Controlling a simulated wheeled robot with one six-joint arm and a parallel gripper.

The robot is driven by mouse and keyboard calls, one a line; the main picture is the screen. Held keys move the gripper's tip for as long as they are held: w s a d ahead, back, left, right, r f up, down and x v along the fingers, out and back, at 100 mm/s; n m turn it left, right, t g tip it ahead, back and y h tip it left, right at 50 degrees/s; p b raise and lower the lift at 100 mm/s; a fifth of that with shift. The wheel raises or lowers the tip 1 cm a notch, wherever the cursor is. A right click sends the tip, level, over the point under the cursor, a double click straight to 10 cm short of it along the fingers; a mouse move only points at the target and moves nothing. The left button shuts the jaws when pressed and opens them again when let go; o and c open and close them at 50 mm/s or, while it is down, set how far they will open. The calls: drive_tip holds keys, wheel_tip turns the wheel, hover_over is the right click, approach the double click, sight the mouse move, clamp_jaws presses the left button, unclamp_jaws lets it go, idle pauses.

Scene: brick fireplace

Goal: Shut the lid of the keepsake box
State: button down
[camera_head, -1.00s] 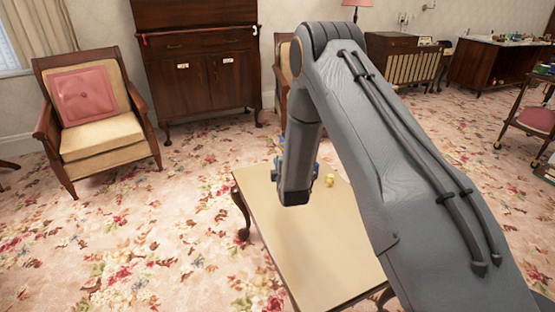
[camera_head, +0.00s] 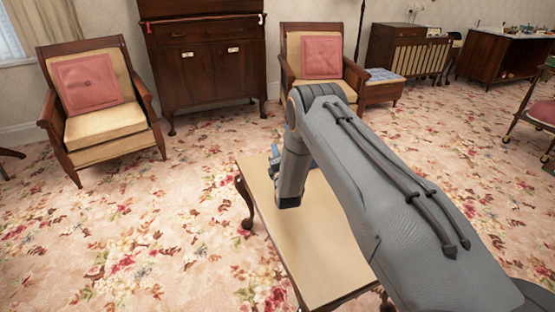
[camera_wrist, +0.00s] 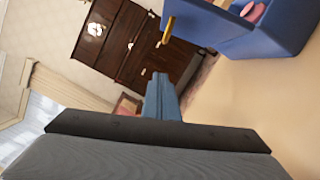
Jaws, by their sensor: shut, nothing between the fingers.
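The blue keepsake box (camera_wrist: 283,35) is at the upper right of the wrist view, cut off by the frame edge. It looks open, with something pink (camera_wrist: 256,12) inside. A blue panel (camera_wrist: 200,22) with a gold-coloured piece (camera_wrist: 168,29) sticks out on its left, apparently the raised lid. My gripper (camera_wrist: 160,78) is shut and empty, a little apart from the panel, below and left of it in the wrist view. In the head view my arm hides most of the gripper and box; small blue parts show beside it, and I cannot tell which they are.
The pale table top (camera_head: 315,255) is bare in front of my arm. Beyond it stand two armchairs with pink cushions, one at left (camera_head: 105,125) and one behind the arm (camera_head: 338,62), and a dark wooden cabinet (camera_head: 205,72). Open floral carpet lies around the table.

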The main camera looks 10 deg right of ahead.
drive_tip(key=shift+w+d+r, duration=0.45)
drive_tip(key=shift+w+d, duration=0.25)
drive_tip(key=shift+d, duration=0.2)
drive_tip(key=shift+w+d+r, duration=0.4)
drive_tip(key=shift+w+d, duration=0.25)
drive_tip(key=shift+d, duration=0.2)
drive_tip(key=shift+a+r, duration=0.1)
